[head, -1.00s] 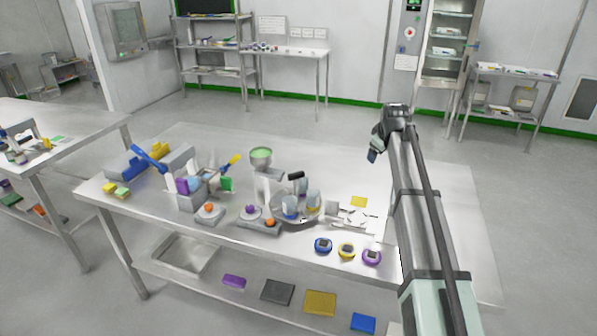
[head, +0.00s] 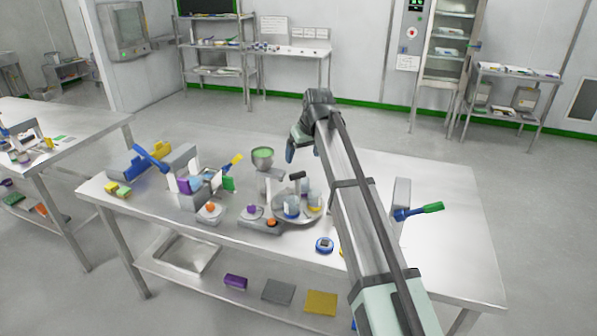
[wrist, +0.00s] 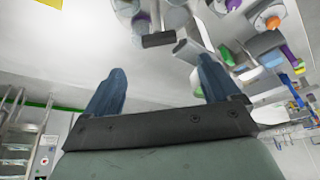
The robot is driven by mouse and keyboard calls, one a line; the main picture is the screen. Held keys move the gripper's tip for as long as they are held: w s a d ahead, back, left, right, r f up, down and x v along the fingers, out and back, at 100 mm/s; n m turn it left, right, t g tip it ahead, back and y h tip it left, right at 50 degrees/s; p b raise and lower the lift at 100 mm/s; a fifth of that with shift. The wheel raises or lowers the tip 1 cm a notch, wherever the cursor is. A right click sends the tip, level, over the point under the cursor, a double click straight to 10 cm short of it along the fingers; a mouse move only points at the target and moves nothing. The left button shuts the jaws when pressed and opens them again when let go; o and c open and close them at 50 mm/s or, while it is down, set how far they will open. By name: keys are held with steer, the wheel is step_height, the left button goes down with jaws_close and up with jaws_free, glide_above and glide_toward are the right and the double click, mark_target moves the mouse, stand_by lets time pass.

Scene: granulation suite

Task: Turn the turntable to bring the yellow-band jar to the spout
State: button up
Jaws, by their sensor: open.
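The turntable (head: 301,222) is a round grey disc near the middle of the bench. A blue-band jar (head: 291,208) stands on its front left, and a paler jar (head: 315,201) stands to the right; its band colour is too small to tell. A black-topped handle (head: 297,175) rises at the turntable's back, and also shows in the wrist view (wrist: 158,40). The hopper (head: 262,158) with green contents stands behind and left; its spout is not clear. My gripper (head: 291,150) is open and empty, above and behind the turntable. Its two blue fingers spread apart in the wrist view (wrist: 160,80).
Left of the turntable are grey button stations (head: 210,212) and a device with a blue lever (head: 150,155). A blue round piece (head: 324,245) lies in front. My arm crosses the bench right of the turntable.

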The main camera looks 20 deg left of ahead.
mark_target(298, 173)
steer(key=x, duration=0.9)
steer(key=shift+w+a+f, duration=0.1)
steer(key=shift+w+f, duration=0.05)
steer(key=shift+f, duration=0.2)
steer(key=shift+c, duration=0.3)
steer(key=c, duration=1.5)
steer(key=shift+o, duration=0.2)
